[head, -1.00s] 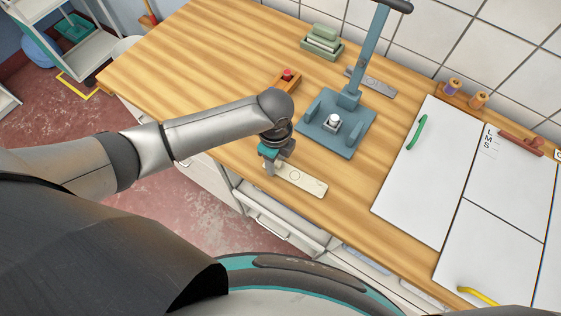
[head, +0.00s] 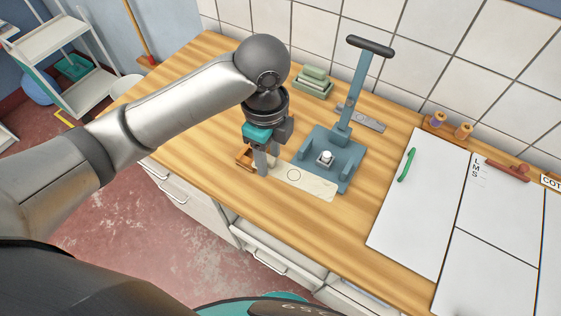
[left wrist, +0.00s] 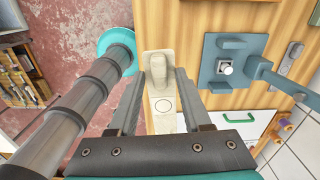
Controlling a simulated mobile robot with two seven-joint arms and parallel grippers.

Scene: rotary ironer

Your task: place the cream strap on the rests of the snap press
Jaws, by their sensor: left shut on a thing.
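The cream strap (head: 318,187) is a flat pale strip with a ring mark on it. My left gripper (head: 263,170) is shut on its left end in the head view. In the left wrist view the strap (left wrist: 163,104) runs between the fingers. The blue snap press (head: 343,150) has a flat base with two upright rests and a pale stud (head: 325,157) between them. The strap is in front of the press, over the near edge of its base in the picture, not on the rests. The press also shows in the left wrist view (left wrist: 258,68).
A small wooden box (head: 243,157) is partly hidden behind my left gripper. A green tray of blocks (head: 313,85) and a grey plate (head: 368,122) lie behind the press. White boards (head: 420,210) lie to the right. The wooden table's front strip (head: 240,200) is clear.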

